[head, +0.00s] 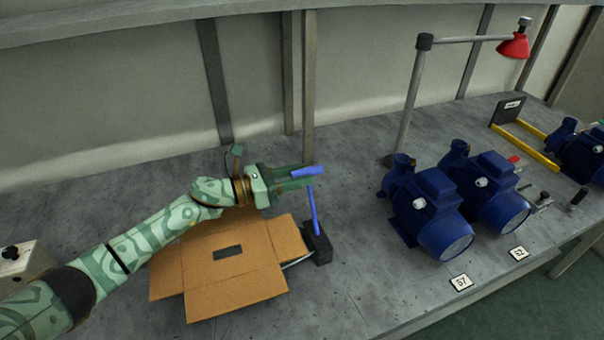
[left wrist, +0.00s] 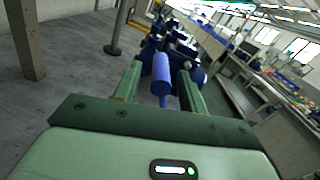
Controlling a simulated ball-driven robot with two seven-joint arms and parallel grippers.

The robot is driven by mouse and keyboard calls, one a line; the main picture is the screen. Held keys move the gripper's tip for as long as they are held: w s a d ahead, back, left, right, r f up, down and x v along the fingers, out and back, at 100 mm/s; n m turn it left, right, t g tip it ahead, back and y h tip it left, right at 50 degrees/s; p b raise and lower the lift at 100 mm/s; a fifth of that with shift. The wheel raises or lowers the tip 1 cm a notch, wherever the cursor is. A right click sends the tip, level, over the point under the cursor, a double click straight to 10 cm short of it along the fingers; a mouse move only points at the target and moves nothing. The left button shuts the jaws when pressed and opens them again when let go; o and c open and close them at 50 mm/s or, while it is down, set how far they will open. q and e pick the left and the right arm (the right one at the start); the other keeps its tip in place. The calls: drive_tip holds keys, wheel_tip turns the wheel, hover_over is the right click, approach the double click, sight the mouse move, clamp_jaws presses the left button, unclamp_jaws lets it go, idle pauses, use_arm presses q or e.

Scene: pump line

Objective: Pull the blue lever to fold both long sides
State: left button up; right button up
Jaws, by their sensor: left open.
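The blue lever (head: 314,212) rises nearly upright from a small dark block (head: 319,244) at the right side of the cardboard carton blank (head: 262,285). The blank's flaps are spread outward, and a dark slot shows in its middle. My left gripper (head: 315,177) reaches in from the left at the lever's upper end, above the block. In the left wrist view the lever's grip (left wrist: 161,72) stands between the two open fingers (left wrist: 164,82); whether either finger touches it I cannot tell. My right gripper is not in view.
Blue pumps (head: 430,210) stand on the bench to the right, with label cards at the front edge. A grey post with a red lamp (head: 514,46) rises behind them. A thin wooden upright (head: 308,85) stands behind my gripper. The bench between lever and pumps is clear.

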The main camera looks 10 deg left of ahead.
use_arm(q)
drive_tip(key=shift+x, duration=0.75)
clamp_jaws()
